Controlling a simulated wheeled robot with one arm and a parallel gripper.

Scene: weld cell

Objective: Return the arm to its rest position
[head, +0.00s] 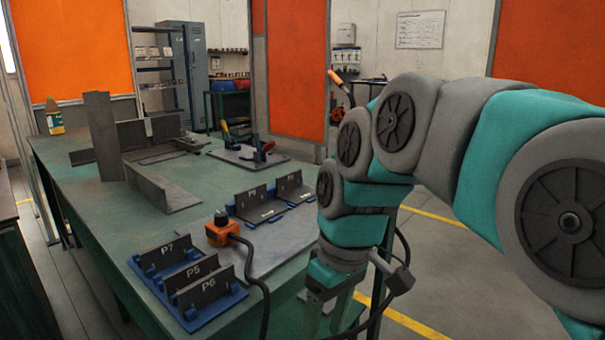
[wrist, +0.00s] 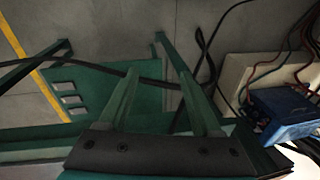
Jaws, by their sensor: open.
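My arm comes in from the right in the head view and bends down at the wrist. My gripper (head: 328,314) points down beside the right edge of the green table (head: 85,215). In the wrist view my gripper (wrist: 148,75) has its two fingers apart with nothing between them. Its lower tips are near the bottom of the head view, so their exact gap to the table edge is hard to tell.
A blue rack (head: 215,311) with plates P7, P5 and P6 stands at the table's front. An orange button box (head: 222,232) with a cable is near it. Grey metal pieces (head: 165,190) and a clamp plate (head: 248,158) lie farther back. Floor at right is open.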

